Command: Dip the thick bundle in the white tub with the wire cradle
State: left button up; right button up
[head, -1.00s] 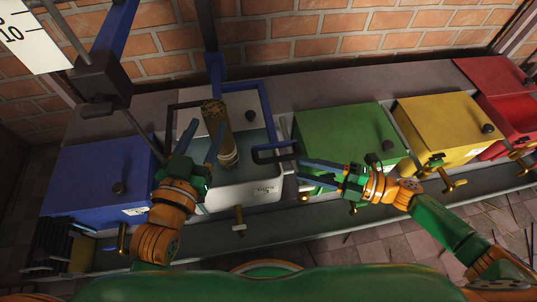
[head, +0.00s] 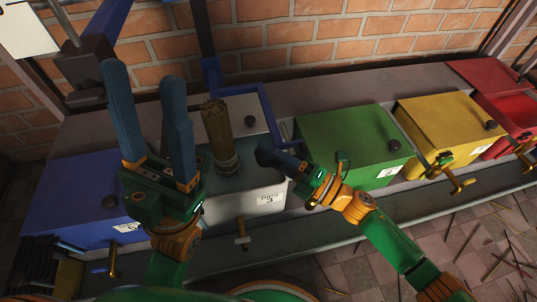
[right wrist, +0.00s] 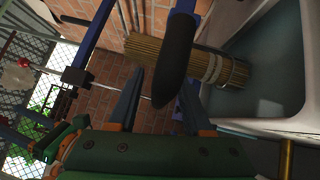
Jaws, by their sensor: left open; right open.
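The thick bundle (head: 218,135) of tan sticks with a pale band stands upright, slightly tilted, in the white tub (head: 245,205); its lower end is in the grey-blue contents. It also shows in the right wrist view (right wrist: 225,70). A blue bent frame (head: 265,90), possibly part of the wire cradle, rises behind the tub. My left gripper (head: 145,80) is open and empty, raised left of the bundle. My right gripper (head: 268,152) is open at the tub's right rim, apart from the bundle. A dark rounded piece crosses its fingers in the wrist view; I cannot tell what it is.
A blue box (head: 80,200) stands left of the tub. Green (head: 350,150), yellow (head: 450,130) and red (head: 510,115) boxes stand to the right. Brass taps stick out along the front. A brick wall closes the back. Thin sticks lie on the floor at right.

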jog(key=shift+w+a, duration=0.1)
jog(key=shift+a, duration=0.1)
grip_shut()
jog(key=shift+r, duration=0.1)
dwell(1.2)
